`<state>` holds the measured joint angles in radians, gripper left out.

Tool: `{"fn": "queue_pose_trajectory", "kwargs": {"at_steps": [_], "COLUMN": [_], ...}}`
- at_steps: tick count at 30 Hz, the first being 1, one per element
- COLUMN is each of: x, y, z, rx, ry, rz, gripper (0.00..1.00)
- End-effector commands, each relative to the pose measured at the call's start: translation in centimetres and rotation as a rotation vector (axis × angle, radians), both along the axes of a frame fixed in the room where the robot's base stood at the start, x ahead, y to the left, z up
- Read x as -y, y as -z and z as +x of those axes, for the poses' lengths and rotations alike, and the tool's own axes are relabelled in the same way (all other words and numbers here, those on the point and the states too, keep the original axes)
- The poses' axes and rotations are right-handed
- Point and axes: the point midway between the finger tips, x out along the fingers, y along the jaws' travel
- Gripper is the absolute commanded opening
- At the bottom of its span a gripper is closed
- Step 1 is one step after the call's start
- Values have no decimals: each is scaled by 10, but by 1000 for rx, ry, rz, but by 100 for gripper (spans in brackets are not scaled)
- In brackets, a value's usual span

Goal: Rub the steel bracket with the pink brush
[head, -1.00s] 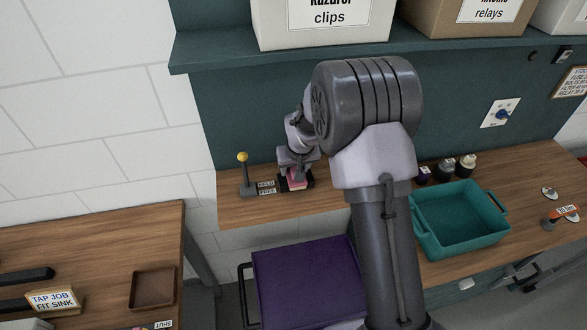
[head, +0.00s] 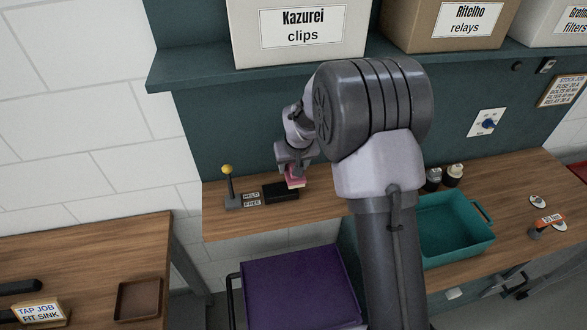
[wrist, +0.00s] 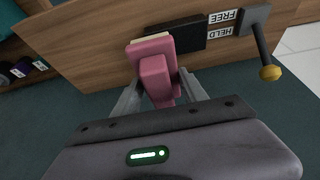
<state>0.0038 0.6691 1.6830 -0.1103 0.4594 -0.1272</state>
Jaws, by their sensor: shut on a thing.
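My gripper (head: 293,167) is shut on the pink brush (head: 295,180). In the wrist view the brush (wrist: 154,67) sits between the two grey fingers (wrist: 160,82), with a pale strip along its far edge. The brush is held above the wooden bench, beside and partly over a black block (head: 281,193). In the wrist view this block (wrist: 178,34) shows just past the brush. I cannot make out a steel bracket in either view.
A lever with a yellow knob (head: 228,170) stands left of the block by "HELD" and "FREE" labels. A teal bin (head: 455,225), dark bottles (head: 453,174) and an orange-labelled item (head: 549,222) are to the right. A purple box (head: 300,285) is below; a shelf (head: 250,57) hangs above.

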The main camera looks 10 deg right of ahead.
Motion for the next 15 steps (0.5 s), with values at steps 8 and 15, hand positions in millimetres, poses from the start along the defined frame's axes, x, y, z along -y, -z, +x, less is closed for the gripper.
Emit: {"fn": "queue_pose_trajectory", "kwargs": {"at_steps": [8, 15], "x": [-1, -1], "y": [-27, -31], "z": [0, 0], "rx": [1, 1], "ry": [-1, -1], "rz": [0, 0], "gripper": [6, 6]}}
